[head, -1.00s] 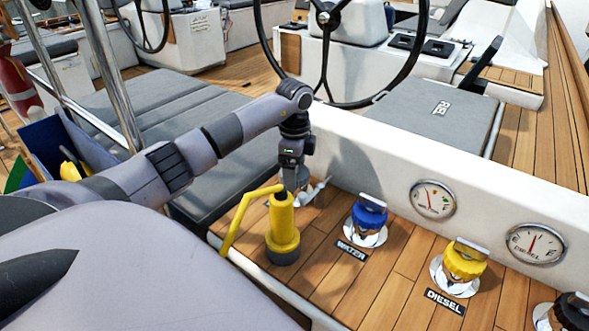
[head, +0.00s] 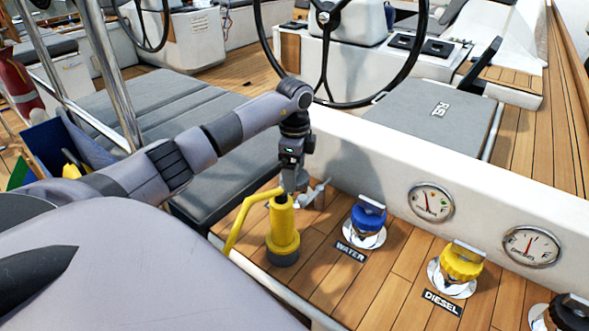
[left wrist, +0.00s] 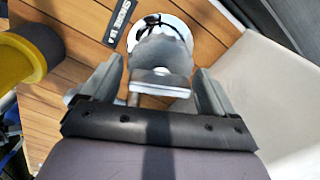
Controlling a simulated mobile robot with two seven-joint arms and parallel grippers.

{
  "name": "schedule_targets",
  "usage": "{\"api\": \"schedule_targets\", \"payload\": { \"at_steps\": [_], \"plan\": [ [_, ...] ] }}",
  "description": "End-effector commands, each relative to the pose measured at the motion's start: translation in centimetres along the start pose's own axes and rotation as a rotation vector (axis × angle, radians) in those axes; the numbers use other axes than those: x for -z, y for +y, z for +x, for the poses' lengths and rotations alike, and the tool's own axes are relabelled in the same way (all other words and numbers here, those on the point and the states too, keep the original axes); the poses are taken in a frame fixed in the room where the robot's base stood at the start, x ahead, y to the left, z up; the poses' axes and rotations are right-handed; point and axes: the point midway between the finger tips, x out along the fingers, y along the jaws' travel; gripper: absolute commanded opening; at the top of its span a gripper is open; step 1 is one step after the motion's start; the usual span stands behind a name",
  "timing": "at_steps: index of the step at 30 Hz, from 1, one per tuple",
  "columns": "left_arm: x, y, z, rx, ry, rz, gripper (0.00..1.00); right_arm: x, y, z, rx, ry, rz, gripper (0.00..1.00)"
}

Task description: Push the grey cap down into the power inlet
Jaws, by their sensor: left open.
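The grey cap (left wrist: 162,58) shows in the left wrist view with a flat pull tab on top. I cannot tell how deep the cap sits. My left gripper (left wrist: 158,88) is open, with one finger on each side of the cap; whether they touch it is unclear. In the head view, my left gripper (head: 292,184) points down behind the yellow pump, which partly hides the inlet area. My right gripper is not in view.
A yellow hand pump (head: 284,230) with a bent handle stands close in front of the gripper. A blue water cap (head: 368,216) and a yellow diesel cap (head: 461,262) are to the right. A white coaming wall (head: 400,195) with gauges runs behind.

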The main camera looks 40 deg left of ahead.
Motion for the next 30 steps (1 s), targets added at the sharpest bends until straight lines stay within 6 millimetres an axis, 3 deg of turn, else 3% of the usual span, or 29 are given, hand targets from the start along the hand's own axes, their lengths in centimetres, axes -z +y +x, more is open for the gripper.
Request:
{"api": "schedule_targets", "payload": {
  "at_steps": [14,30],
  "plan": [
    [0.0,0.0,-4.3,0.001,0.001,0.0,0.88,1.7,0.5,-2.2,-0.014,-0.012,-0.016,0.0],
    [0.0,0.0,-8.7,0.001,0.0,0.0,0.88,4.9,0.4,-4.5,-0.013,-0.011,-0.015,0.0]
  ]
}}
